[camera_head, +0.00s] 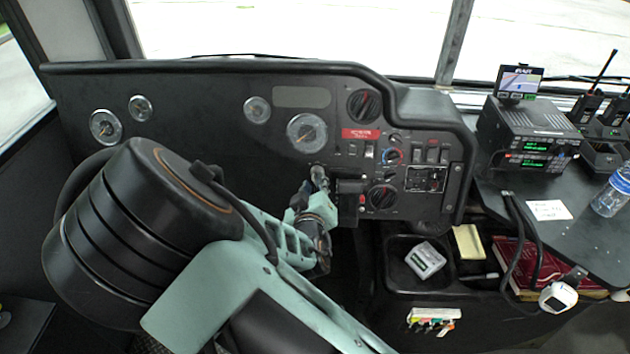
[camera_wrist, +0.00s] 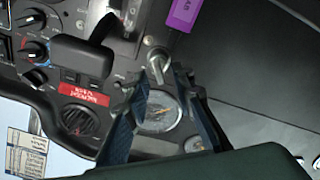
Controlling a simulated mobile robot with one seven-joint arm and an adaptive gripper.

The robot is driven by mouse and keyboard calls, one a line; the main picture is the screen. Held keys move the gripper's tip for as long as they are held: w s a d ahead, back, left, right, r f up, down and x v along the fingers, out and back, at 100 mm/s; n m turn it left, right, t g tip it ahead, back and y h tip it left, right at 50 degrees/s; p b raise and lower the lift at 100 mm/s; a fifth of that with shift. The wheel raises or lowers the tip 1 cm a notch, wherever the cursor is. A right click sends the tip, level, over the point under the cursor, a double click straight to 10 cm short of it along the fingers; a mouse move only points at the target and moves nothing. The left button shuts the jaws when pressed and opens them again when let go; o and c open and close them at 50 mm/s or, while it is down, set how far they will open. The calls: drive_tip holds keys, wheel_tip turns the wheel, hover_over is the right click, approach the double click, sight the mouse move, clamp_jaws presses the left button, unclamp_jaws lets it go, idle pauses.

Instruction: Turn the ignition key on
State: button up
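The ignition key (camera_wrist: 156,58) shows in the wrist view as a small silver piece at the dashboard, just beyond and between my fingertips. A purple tag (camera_wrist: 184,13) lies beside it, to the upper right. My gripper (camera_wrist: 158,75) is open, with one finger on each side of the key's line and a gap between them. I cannot tell whether the fingers touch the key. In the head view my gripper (camera_head: 318,182) is at the dashboard below the large gauge, and it hides the key.
The dashboard (camera_head: 210,110) carries gauges, knobs and switches, with a large gauge (camera_head: 306,132) close above my gripper. A black lever-like part (camera_head: 350,187) is just right of it. A tray (camera_head: 400,275) with a grey device is at lower right. A radio (camera_head: 530,135) stands farther right.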

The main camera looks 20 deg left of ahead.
sight(316, 179)
drive_tip(key=shift+x, duration=1.45)
drive_tip(key=shift+c, duration=0.4)
clamp_jaws()
